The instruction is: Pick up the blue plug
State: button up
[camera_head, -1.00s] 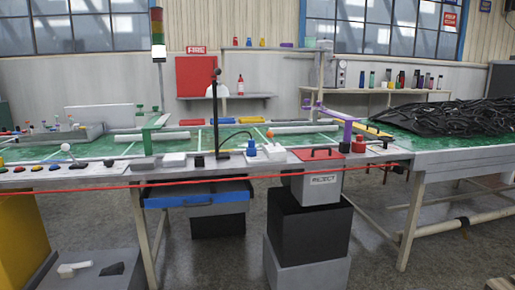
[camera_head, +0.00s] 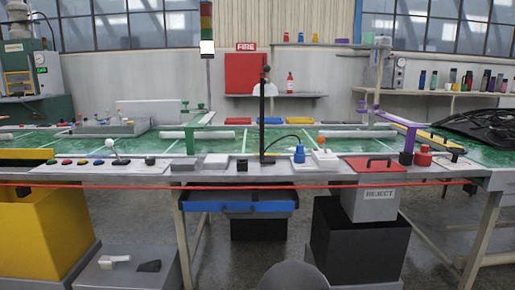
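The blue plug (camera_head: 299,154) stands upright on a pale plate near the front edge of the long green-topped bench (camera_head: 235,142). A thin black cable arches from its top toward a black upright post (camera_head: 262,115) just to its left. A white block (camera_head: 325,158) sits close to its right, with an orange ball on a stem by it. My gripper is not in view. Only a dark grey rounded shape shows at the bottom edge, which may be part of my arm. Nothing touches the plug apart from its cable and the plate.
A red line (camera_head: 240,186) runs along the bench front. A red-lidded reject bin (camera_head: 377,206) is right of the plug; a blue-fronted drawer (camera_head: 240,206) hangs below. A purple stand (camera_head: 407,145) and red knob (camera_head: 423,156) are further right. Open floor shows in front.

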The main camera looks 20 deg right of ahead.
aim_at(299, 148)
jog(key=u, duration=0.1)
jog(key=i, duration=0.7)
jog(key=z, duration=0.75)
jog(key=i, duration=0.6)
jog(key=z, duration=0.7)
